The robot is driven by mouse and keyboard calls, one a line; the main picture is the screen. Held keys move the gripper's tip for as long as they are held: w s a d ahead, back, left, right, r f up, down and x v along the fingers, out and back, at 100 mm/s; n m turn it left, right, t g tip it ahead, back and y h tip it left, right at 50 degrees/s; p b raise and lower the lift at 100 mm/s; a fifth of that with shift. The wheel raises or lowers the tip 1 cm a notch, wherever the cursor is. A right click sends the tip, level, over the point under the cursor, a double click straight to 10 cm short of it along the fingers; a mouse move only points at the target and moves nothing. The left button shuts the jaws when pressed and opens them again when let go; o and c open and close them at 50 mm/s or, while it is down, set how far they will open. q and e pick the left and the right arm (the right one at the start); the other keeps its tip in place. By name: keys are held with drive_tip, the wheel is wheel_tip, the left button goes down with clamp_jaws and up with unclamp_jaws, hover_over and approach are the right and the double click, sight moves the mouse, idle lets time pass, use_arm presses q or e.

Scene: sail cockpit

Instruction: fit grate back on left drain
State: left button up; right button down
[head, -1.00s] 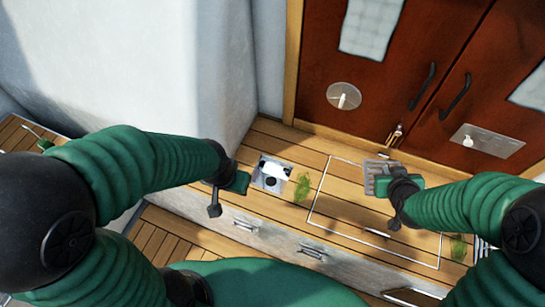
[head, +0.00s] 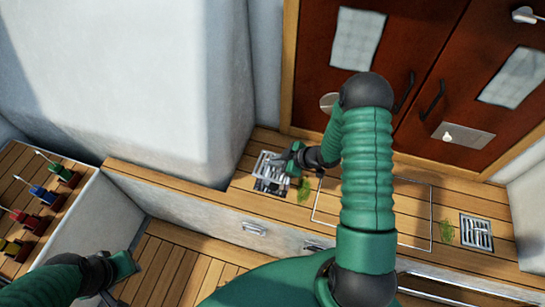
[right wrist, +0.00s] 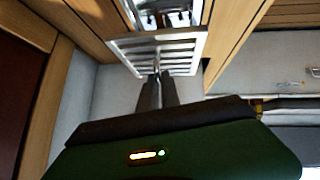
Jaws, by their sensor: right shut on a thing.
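A metal slatted grate (head: 270,166) is held over the left drain (head: 268,187), whose dark opening shows below its near edge. My right gripper (head: 291,158) is shut on the grate's right side. The right wrist view shows the fingers (right wrist: 157,75) gripping the slatted grate (right wrist: 150,45), with part of the bright metal drain (right wrist: 170,15) beyond it. The grate covers much of the drain and looks apart from it and not lined up. The exact gap is hard to tell. My left gripper (head: 122,266) is away at the lower left, with its fingers unclear.
Green weed (head: 304,190) lies just right of the left drain. The right drain (head: 477,232) has a grate, with more weed (head: 446,232) beside it. Red doors (head: 390,80) stand behind the wooden ledge. A white wall (head: 165,80) rises to the left.

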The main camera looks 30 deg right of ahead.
sight(276, 169)
drive_tip(key=shift+s+d+f, duration=0.25)
drive_tip(key=shift+s+f, duration=0.05)
drive_tip(key=shift+s, duration=0.05)
drive_tip(key=shift+f+b, duration=0.25)
drive_tip(key=shift+b, duration=0.1)
drive_tip(key=f+b, duration=0.3)
drive_tip(key=shift+a, duration=0.25)
wheel_tip(276, 169, down, 4)
drive_tip(key=b, duration=0.3)
drive_tip(key=shift+d+r, duration=0.15)
drive_tip(key=shift+s, duration=0.15)
drive_tip(key=shift+f, duration=0.55)
